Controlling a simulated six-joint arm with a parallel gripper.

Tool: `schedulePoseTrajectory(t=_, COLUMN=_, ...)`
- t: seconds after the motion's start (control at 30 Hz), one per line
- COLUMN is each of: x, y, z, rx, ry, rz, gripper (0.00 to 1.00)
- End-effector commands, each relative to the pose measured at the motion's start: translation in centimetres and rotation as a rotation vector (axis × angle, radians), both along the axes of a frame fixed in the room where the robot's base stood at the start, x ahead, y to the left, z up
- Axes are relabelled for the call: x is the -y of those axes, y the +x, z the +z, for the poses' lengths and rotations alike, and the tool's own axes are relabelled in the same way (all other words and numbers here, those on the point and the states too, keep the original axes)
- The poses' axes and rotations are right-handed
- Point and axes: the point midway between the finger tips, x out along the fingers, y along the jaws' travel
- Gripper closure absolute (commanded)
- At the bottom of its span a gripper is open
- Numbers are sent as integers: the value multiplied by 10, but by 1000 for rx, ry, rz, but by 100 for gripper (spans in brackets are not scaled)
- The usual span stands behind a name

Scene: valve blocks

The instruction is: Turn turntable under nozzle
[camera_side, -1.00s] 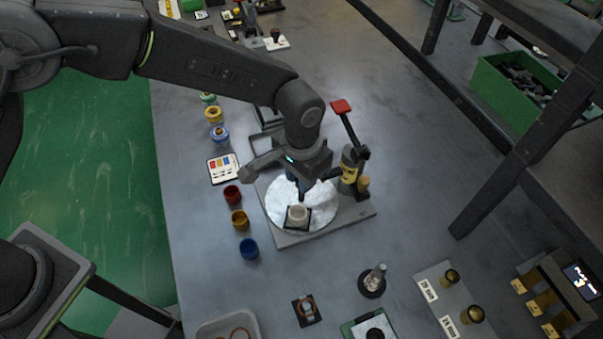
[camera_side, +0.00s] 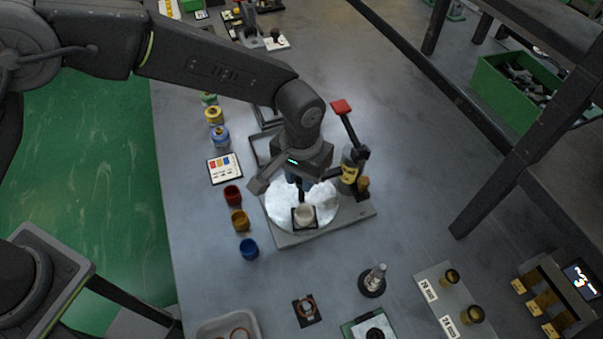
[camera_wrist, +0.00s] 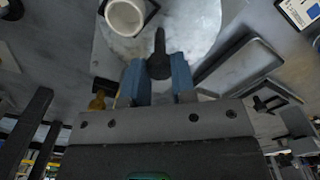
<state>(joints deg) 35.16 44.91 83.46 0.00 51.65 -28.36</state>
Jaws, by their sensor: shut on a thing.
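The turntable (camera_side: 283,209) is a round white disc on a grey base plate (camera_side: 352,214); the disc also shows in the wrist view (camera_wrist: 188,25). A white cup (camera_side: 305,213) stands upright in a dark square holder near the disc's front edge, and it shows in the wrist view (camera_wrist: 125,17). My gripper (camera_side: 300,188) is low over the disc, just behind the cup. In the wrist view its blue fingers (camera_wrist: 158,80) are shut on a dark upright peg (camera_wrist: 158,57). The dispenser (camera_side: 349,165), with a red-topped lever, stands at the disc's right. Its nozzle tip is hard to make out.
Red (camera_side: 232,195), amber (camera_side: 240,220) and blue (camera_side: 249,249) cups stand left of the base plate, near a colour card (camera_side: 224,168). A grey tray (camera_side: 228,326) and a small dark fixture (camera_side: 307,310) are in front. The bench to the right of the dispenser is clear.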

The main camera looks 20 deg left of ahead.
Motion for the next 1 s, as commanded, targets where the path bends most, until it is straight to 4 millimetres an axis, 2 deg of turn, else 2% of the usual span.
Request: schedulePoseTrajectory(t=1.0, x=0, y=1, z=1, rx=2, ry=-2, rz=509, gripper=100)
